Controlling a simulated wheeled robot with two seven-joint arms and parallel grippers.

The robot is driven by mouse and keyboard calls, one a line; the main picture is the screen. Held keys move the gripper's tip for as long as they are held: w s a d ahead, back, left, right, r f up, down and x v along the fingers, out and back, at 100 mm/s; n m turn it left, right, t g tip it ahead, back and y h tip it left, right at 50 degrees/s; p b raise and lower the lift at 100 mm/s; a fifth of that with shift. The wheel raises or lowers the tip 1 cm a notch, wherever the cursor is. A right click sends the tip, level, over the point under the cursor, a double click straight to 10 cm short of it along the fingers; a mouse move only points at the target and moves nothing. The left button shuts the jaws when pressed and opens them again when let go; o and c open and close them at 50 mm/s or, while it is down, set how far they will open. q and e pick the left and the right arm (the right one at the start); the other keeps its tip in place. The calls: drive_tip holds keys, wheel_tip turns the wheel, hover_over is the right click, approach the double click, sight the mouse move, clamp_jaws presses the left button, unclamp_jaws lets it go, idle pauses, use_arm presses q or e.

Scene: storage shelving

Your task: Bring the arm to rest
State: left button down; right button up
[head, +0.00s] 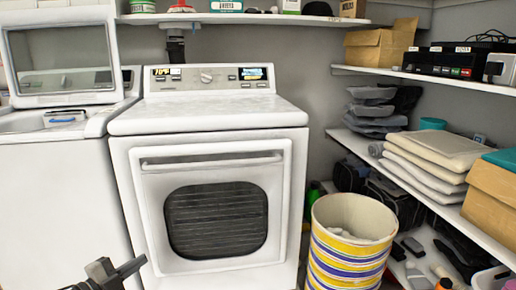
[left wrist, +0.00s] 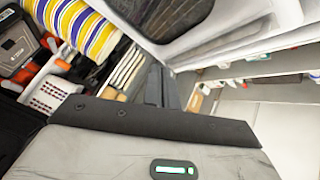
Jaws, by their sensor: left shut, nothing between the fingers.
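My left gripper (head: 117,272) shows at the lower left of the head view, in front of the white dryer. Its dark fingers are shut with nothing between them. In the left wrist view the gripper (left wrist: 168,85) is seen from behind, its fingers together and pointing away from the camera. It appears apart from the dryer and the shelves. My right gripper is not in either view.
The white dryer (head: 208,116) stands ahead, with an open-lidded washer (head: 62,165) at its left. A striped bin (head: 346,262) stands at the dryer's right. Loaded shelves (head: 440,205) line the right wall. An upper shelf (head: 240,19) runs behind the dryer.

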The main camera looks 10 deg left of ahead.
use_arm(q)
drive_tip(key=s+d+f+n+y, duration=0.1)
drive_tip(key=s+d+f+n, duration=0.2)
drive_tip(key=d, duration=0.3)
drive_tip(key=s+d+f+n+y, duration=0.1)
drive_tip(key=s+d+f+n, duration=0.15)
drive_tip(key=d, duration=0.35)
drive_tip(key=s+d+f+n+g+y, duration=0.15)
drive_tip(key=s+d+n+g, duration=0.25)
drive_tip(key=s+d+n, duration=0.55)
drive_tip(key=s+d+r+t+h+b, duration=0.1)
drive_tip(key=s+d+r+h+b, duration=0.15)
drive_tip(key=s+d+b, duration=0.6)
drive_tip(key=s+a+r+g+y+p, duration=0.1)
drive_tip(key=a+r+p, duration=0.3)
drive_tip(key=p, duration=0.8)
drive_tip(key=s+a+r+g+y+p, duration=0.1)
drive_tip(key=a+r+y+p, duration=0.1)
drive_tip(key=r+p, duration=0.6)
drive_tip(key=a+p, duration=0.1)
drive_tip(key=p, duration=0.2)
drive_tip(key=shift+s+a+n+y+p, duration=0.25)
drive_tip(key=shift+a+n+y+p, duration=0.05)
drive_tip(key=shift+a+p, duration=0.1)
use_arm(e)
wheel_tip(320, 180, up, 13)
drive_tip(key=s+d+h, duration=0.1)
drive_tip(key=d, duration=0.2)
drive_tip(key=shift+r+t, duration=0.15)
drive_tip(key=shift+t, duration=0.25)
